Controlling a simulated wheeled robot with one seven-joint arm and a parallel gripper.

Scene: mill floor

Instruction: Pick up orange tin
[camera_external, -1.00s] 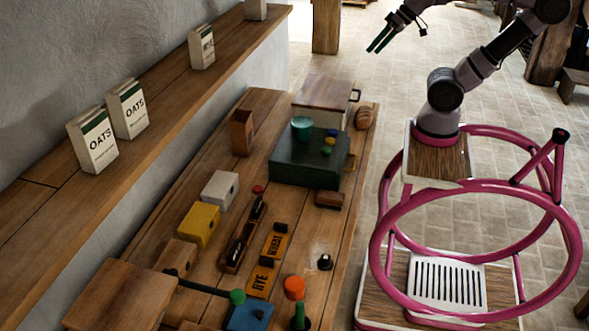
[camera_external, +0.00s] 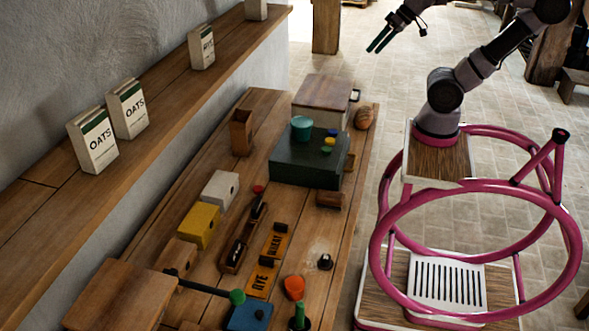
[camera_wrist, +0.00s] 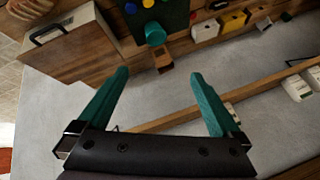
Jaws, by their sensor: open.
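The orange tin (camera_external: 293,286) is a small, round, bright orange thing near the front of the long wooden bench in the external view. It looks slightly tilted and stands behind a green bottle-like thing (camera_external: 299,317) and right of a blue box (camera_external: 249,316). My gripper (camera_external: 378,44) is high at the top of the external view, beyond the bench's far right end and far from the tin. Its two green fingers are spread and empty in the wrist view (camera_wrist: 161,75). I cannot make out the orange tin in the wrist view.
The bench (camera_external: 338,232) also holds a dark green case (camera_external: 293,163) with a teal cup (camera_external: 302,128), a wooden chest (camera_external: 322,92), yellow (camera_external: 199,225) and white (camera_external: 220,188) boxes and orange signs (camera_external: 276,243). A shelf with oats packets (camera_external: 92,141) runs along the left wall.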

